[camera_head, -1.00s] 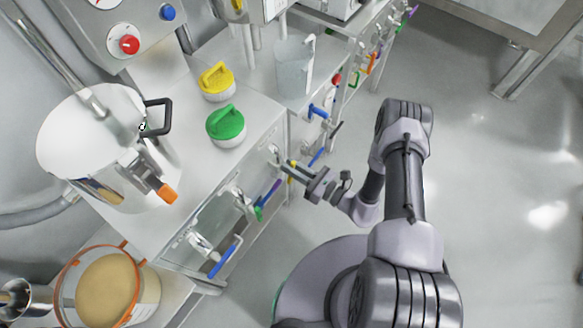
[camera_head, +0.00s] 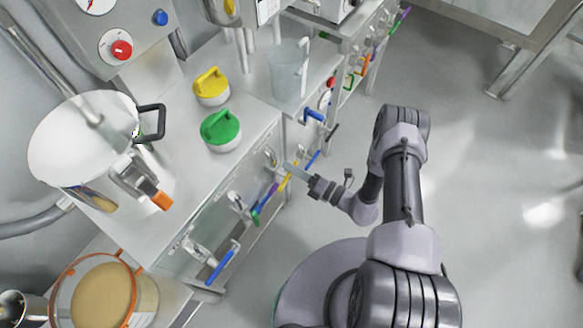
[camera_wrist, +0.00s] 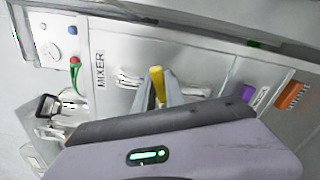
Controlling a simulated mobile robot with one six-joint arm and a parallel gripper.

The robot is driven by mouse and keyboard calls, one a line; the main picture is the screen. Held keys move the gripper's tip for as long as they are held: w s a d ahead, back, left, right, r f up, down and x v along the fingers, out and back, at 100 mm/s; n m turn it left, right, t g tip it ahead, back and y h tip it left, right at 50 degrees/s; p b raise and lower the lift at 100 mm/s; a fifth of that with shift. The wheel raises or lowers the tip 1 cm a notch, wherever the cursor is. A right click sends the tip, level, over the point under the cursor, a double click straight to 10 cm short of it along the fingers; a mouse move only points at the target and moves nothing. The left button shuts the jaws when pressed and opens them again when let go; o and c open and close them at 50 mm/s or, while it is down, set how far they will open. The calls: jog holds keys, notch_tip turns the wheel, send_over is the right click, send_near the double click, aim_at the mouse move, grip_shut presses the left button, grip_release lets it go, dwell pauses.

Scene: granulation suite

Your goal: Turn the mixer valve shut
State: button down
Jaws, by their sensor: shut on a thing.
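The mixer valve's yellow handle (camera_head: 286,182) shows at the front of the bench in the head view. In the wrist view the yellow handle (camera_wrist: 157,84) stands between my fingers, beside a label reading MIXER (camera_wrist: 100,68). My gripper (camera_wrist: 163,92) is shut on this handle. In the head view my gripper (camera_head: 291,170) reaches the valve from the right. The valve body is partly hidden by my fingers, and I cannot tell the exact handle angle.
A green-lidded jar (camera_head: 221,131), a yellow-lidded jar (camera_head: 211,87) and a clear jug (camera_head: 288,72) stand above.

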jog(key=shift+f+m, duration=0.3)
jog(key=shift+m, duration=0.8)
jog(key=shift+f+m, duration=0.3)
jog(key=shift+m, duration=0.8)
jog(key=c, duration=1.4)
grip_release()
jog(key=shift+d, duration=0.15)
jog(key=p+v, duration=0.4)
jog(key=v, duration=1.3)
jog(key=shift+s, duration=0.1)
